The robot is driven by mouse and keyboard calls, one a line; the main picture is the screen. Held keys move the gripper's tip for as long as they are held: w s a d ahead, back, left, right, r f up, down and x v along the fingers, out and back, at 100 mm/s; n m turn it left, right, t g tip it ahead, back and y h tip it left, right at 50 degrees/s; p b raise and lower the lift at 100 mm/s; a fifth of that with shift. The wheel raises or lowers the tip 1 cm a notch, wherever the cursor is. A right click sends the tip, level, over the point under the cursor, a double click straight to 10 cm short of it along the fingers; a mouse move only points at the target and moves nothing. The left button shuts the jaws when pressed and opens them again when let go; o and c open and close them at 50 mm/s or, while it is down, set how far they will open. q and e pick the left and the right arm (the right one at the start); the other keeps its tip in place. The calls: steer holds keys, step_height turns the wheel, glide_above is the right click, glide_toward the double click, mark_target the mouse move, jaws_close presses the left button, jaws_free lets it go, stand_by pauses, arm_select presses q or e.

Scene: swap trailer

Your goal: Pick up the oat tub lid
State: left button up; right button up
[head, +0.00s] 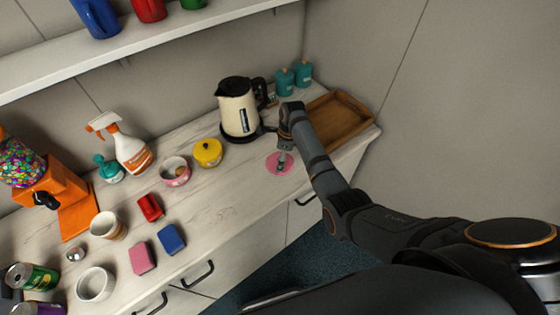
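A flat pink disc (271,160), which looks like the oat tub lid, lies on the pale worktop in front of the kettle. A pink tub (174,173) with an open top and something brown inside stands to its left; its colour is like the disc's. My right gripper (281,165) points down over the middle of the disc and hides part of it. The fingers look close together, but I cannot tell whether they grip anything or touch the disc. My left gripper is not clearly in view.
A cream kettle (237,112) stands just behind my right gripper, and a wooden tray (359,104) lies to its right. Left are a yellow pot (208,151), a spray bottle (127,148), and red (150,207), pink (142,258) and blue (171,239) blocks. The worktop left of the disc is clear.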

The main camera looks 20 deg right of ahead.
steer(key=shift+a+f, duration=0.1)
steer(key=shift+f, duration=0.45)
steer(key=shift+c, duration=0.4)
steer(key=c, duration=1.2)
steer(key=shift+s, duration=0.25)
steer(key=c, duration=0.7)
jaws_close()
